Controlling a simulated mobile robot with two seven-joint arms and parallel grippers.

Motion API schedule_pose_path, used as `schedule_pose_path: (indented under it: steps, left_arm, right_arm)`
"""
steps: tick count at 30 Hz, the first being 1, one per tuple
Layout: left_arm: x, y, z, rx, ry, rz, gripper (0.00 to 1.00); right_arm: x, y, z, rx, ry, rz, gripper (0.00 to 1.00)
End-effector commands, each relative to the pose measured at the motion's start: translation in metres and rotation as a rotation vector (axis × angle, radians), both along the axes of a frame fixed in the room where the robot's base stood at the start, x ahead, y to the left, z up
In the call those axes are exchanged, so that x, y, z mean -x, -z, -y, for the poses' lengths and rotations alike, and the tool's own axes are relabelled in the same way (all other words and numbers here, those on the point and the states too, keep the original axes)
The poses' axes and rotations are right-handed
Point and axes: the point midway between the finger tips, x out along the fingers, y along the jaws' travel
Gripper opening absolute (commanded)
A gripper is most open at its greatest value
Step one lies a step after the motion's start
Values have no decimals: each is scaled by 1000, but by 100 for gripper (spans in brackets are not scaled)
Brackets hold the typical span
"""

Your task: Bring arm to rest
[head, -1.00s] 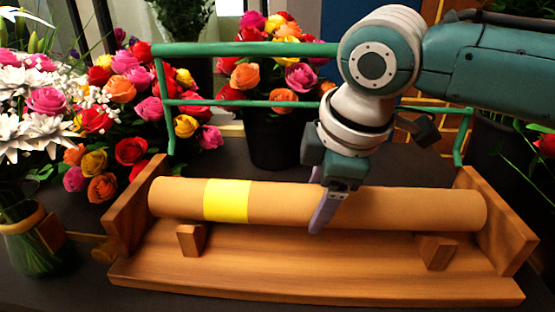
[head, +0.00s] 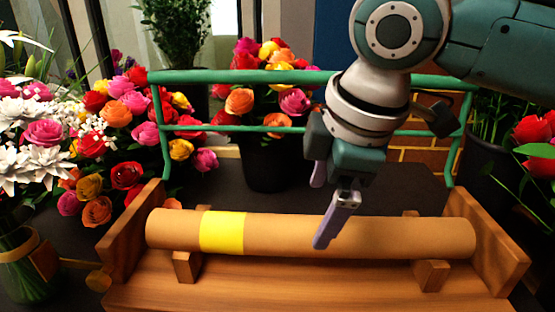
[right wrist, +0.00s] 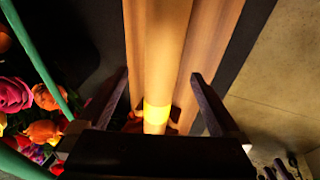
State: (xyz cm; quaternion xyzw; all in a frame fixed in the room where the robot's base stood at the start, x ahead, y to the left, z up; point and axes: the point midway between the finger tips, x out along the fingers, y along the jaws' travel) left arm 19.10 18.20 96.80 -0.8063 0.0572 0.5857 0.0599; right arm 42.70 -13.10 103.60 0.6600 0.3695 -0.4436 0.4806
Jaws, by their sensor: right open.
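My right gripper (head: 320,208) is open and empty. In the head view its near finger shows in front of the brown paper roll (head: 375,237), and its other finger sits behind and higher in the picture. The roll has a yellow band (head: 221,232) left of the gripper and lies on a wooden stand. In the right wrist view the roll (right wrist: 162,50) runs between my two open fingers (right wrist: 160,80), apart from both. My left gripper is not in view.
The wooden stand (head: 230,292) has upright end boards. A green rail (head: 245,77) stands behind it, close to my right wrist. A dark bucket of roses (head: 268,165) is behind the rail. Bouquets (head: 95,130) crowd the left; a dark pot (head: 488,160) stands right.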

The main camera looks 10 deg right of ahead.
Motion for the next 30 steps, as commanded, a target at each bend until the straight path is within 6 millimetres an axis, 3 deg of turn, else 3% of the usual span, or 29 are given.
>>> schedule_pose_path:
  steps: [3, 9, 14, 18, 21, 26, 30]
  left_arm:
    - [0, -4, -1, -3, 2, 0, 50]
    - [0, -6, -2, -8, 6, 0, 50]
    - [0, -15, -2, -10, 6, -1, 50]
    - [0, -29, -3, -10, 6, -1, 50]
    - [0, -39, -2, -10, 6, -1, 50]
    - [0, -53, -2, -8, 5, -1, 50]
    - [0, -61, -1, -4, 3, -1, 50]
  right_arm:
    - [7, -24, 1, -1, -1, 5, 100]
    - [16, -42, 1, -5, 0, 1, 100]
    - [38, -33, -21, -76, 12, -16, 100]
    - [73, -23, -49, -215, 99, -33, 100]
    - [99, -19, -57, -314, 222, -46, 100]
    - [138, -14, -44, -413, 487, -69, 100]
    - [169, -10, -17, -425, 704, -79, 100]
